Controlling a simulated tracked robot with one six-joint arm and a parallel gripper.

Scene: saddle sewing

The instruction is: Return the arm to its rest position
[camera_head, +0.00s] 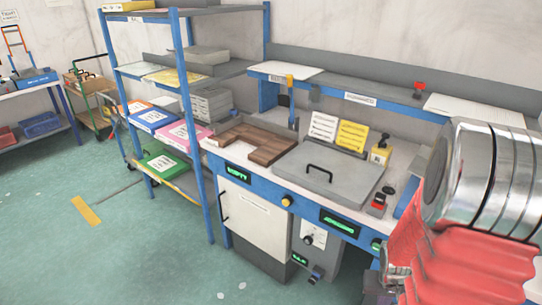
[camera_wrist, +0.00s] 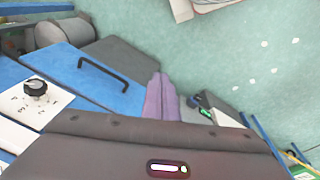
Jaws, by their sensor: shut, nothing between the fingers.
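My gripper (camera_wrist: 161,80) shows in the wrist view as two purple fingers pressed together, shut and empty, above the dark wrist housing. Below the fingers in that view are a blue panel with a black handle (camera_wrist: 103,74) and the green floor. In the head view, part of my arm (camera_head: 470,215), silver and red, fills the right edge, in front of the right end of the blue workbench (camera_head: 268,188). The gripper itself is not visible in the head view.
A white dial panel (camera_wrist: 35,100) shows in the wrist view. The floor (camera_head: 130,245) at left is mostly clear.

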